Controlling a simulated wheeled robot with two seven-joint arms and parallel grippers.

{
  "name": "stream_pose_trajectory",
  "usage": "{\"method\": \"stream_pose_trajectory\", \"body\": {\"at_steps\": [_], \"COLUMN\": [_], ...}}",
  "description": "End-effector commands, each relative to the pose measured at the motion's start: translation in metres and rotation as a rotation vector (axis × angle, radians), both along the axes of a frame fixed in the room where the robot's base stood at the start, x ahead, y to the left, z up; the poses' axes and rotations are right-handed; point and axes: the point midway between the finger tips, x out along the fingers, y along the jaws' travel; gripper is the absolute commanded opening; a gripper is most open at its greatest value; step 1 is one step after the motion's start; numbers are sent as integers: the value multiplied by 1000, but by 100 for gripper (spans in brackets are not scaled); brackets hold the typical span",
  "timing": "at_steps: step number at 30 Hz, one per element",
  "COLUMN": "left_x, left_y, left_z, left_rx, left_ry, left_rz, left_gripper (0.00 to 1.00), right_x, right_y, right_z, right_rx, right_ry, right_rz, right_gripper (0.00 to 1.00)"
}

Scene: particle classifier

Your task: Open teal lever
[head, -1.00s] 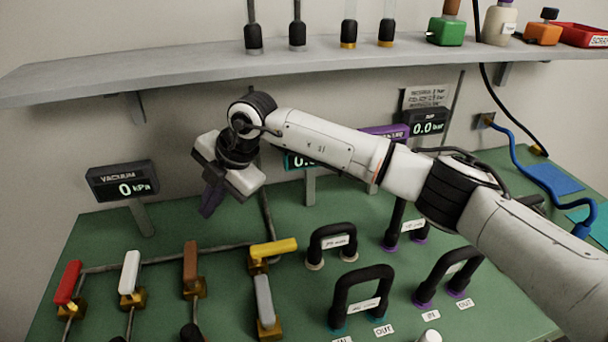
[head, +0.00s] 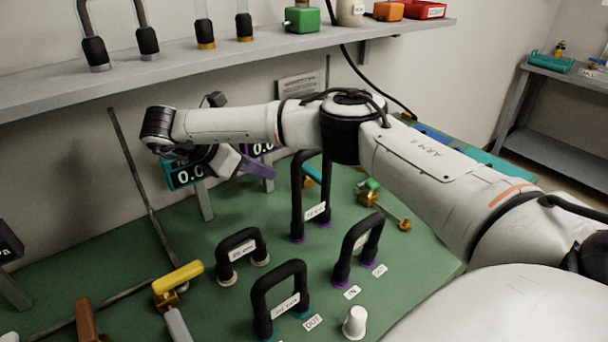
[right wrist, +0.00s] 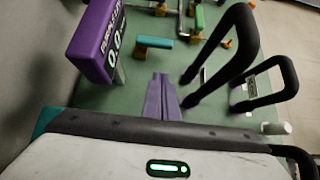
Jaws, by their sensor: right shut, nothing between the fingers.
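The teal lever (head: 311,173) is partly hidden behind a tall black handle in the head view. In the right wrist view the teal lever (right wrist: 154,42) lies crosswise on its brass mount, ahead of the fingertips. My right gripper (head: 270,173) has purple fingers, shut and empty, left of the lever in the head view. In the right wrist view the right gripper (right wrist: 160,76) points at the board, apart from the lever. My left gripper is not in view.
A purple display (right wrist: 97,45) stands close on the left in the wrist view. A tall black handle (right wrist: 222,55) and a shorter one (right wrist: 285,85) stand to the right. A green lever (right wrist: 199,18) lies beyond. A shelf (head: 230,62) runs above the board.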

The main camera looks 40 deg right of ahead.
Motion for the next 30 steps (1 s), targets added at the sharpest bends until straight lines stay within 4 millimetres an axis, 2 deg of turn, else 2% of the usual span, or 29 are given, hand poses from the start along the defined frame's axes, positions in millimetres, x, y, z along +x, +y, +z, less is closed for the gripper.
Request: {"method": "stream_pose_trajectory", "body": {"at_steps": [7,11,16,23,30], "left_x": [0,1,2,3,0], "left_y": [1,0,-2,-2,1], "left_z": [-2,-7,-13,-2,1], "left_rx": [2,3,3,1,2], "left_ry": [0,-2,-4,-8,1], "left_rz": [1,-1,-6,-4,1], "left_gripper": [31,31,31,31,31], "right_x": [0,-2,-6,-9,-12], "right_y": [-2,-12,-38,-73,-105], "right_z": [-4,-17,-40,-68,-68], "right_rx": [3,6,5,2,2], "right_ry": [2,5,7,5,3], "right_rz": [2,1,0,1,2], "right_gripper": [0,0,0,0,0]}}
